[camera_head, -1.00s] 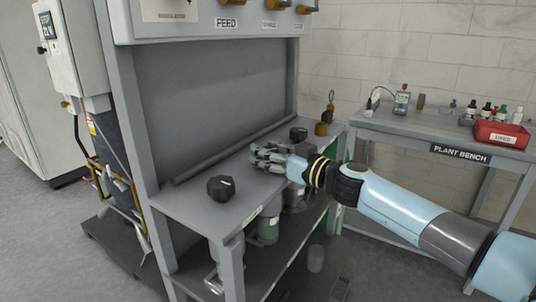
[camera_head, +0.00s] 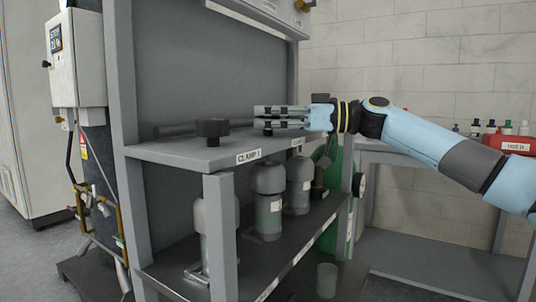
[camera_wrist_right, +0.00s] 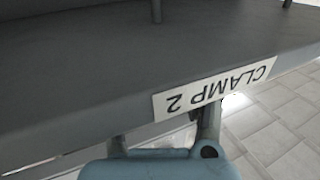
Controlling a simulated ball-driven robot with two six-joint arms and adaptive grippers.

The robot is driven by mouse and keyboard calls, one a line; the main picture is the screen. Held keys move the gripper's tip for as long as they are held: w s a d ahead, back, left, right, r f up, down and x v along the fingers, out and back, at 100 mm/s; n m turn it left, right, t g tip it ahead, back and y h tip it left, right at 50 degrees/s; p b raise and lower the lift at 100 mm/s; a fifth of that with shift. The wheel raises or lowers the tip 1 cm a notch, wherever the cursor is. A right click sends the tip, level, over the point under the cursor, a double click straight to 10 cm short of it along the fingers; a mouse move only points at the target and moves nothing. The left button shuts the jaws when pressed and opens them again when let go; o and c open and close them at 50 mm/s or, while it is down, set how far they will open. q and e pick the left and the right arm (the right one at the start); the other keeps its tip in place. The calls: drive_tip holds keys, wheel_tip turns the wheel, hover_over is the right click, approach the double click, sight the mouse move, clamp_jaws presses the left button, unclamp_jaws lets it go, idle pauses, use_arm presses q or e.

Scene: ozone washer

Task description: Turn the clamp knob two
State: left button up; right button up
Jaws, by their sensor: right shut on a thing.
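My right gripper (camera_head: 262,117) reaches in from the right over the shelf top (camera_head: 180,150), its grey fingers level. It is shut on clamp knob two (camera_head: 268,131), a dark knob mostly hidden by the fingers. The CLAMP 2 label (camera_wrist_right: 216,89) shows upside down on the shelf's front edge in the right wrist view; a thin post (camera_wrist_right: 157,10) stands behind it. The fingertips and grip are not clear there. My left gripper is not in view.
A black knob (camera_head: 212,131) stands at the left above the CLAMP 1 label (camera_head: 248,156). Grey-capped canisters (camera_head: 269,205) stand below the shelf top. A frame post (camera_head: 220,235) is at the front left. A bench with a red bin (camera_head: 507,143) is at the right.

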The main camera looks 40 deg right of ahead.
drive_tip(key=shift+w+f+n+g+y+b, duration=0.15)
drive_tip(key=shift+f+n+g+y+b, duration=0.35)
drive_tip(key=shift+b, duration=0.3)
drive_tip(key=n+g+y+b, duration=0.1)
drive_tip(key=g+b, duration=0.1)
drive_tip(key=shift+r+b, duration=0.1)
drive_tip(key=shift+b, duration=0.25)
drive_tip(key=shift+r+n+g+y+b, duration=0.1)
drive_tip(key=shift+n+g+y+b, duration=0.3)
drive_tip(key=shift+n, duration=0.1)
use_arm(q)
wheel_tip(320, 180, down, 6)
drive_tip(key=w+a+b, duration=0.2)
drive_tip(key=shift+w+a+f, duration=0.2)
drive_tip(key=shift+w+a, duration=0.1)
use_arm(e)
drive_tip(key=shift+r+n+g+y, duration=0.15)
drive_tip(key=shift+n+g+y, duration=0.25)
drive_tip(key=shift+n+g, duration=0.35)
drive_tip(key=shift+r+n+g+y, duration=0.15)
drive_tip(key=shift+n+g+y, duration=0.3)
drive_tip(key=shift+g, duration=0.5)
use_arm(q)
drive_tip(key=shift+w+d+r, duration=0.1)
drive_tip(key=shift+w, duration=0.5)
